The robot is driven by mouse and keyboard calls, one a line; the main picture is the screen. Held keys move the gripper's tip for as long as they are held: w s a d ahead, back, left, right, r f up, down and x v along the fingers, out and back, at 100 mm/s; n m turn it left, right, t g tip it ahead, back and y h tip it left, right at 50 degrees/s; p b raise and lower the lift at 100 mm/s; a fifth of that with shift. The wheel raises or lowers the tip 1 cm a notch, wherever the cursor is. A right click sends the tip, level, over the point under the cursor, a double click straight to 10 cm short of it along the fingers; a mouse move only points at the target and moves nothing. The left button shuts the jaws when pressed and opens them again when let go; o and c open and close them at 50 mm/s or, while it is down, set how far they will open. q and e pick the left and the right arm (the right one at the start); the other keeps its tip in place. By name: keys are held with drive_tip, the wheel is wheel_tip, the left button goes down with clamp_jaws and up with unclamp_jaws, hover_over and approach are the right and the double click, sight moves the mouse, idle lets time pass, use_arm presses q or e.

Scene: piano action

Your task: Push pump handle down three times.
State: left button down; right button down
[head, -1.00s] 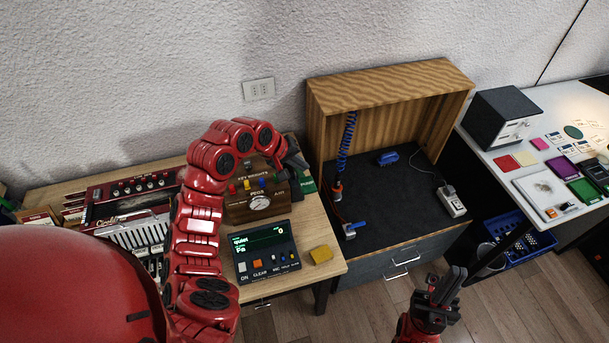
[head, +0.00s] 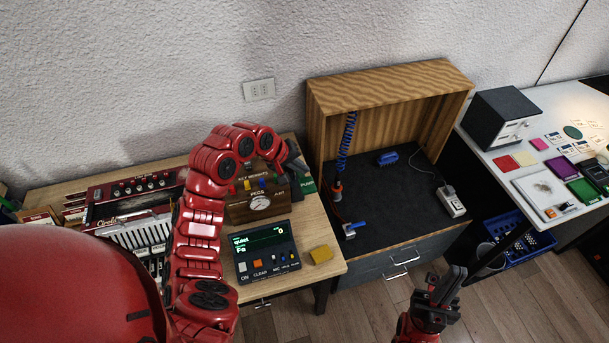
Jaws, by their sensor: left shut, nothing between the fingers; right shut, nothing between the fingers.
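My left arm arches over the wooden table, and its dark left gripper (head: 297,163) is shut and empty behind the wooden box with a dial (head: 259,203). No pump handle can be clearly made out; the arm and gripper cover part of the area behind the box. A dark display unit (head: 267,248) in front of the box reads "quiet", 0 and Pa. My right gripper (head: 446,285) is shut and empty, low in front of the drawer cabinet.
A red keyboard instrument (head: 133,205) lies left of my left arm. An open-fronted wooden cabinet (head: 389,82) with a blue coiled hose (head: 347,138) stands to the right. A white table (head: 503,165) stands further right.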

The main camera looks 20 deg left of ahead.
sight(303, 180)
use_arm(q)
drive_tip(key=shift+s+d+f, duration=0.15)
drive_tip(key=shift+s+f, duration=0.15)
drive_tip(key=shift+f, duration=0.4)
drive_tip(key=shift+s+d+f, duration=0.15)
drive_tip(key=shift+s+f, duration=0.1)
drive_tip(key=shift+f, duration=0.4)
idle(1.2)
drive_tip(key=shift+s+d+f, duration=0.15)
drive_tip(key=shift+f, duration=0.35)
drive_tip(key=shift+s+d+f, duration=0.15)
drive_tip(key=shift+f, duration=0.4)
drive_tip(key=shift+s+d+f, duration=0.15)
drive_tip(key=shift+f, duration=0.35)
idle(1.6)
drive_tip(key=shift+r, duration=0.1)
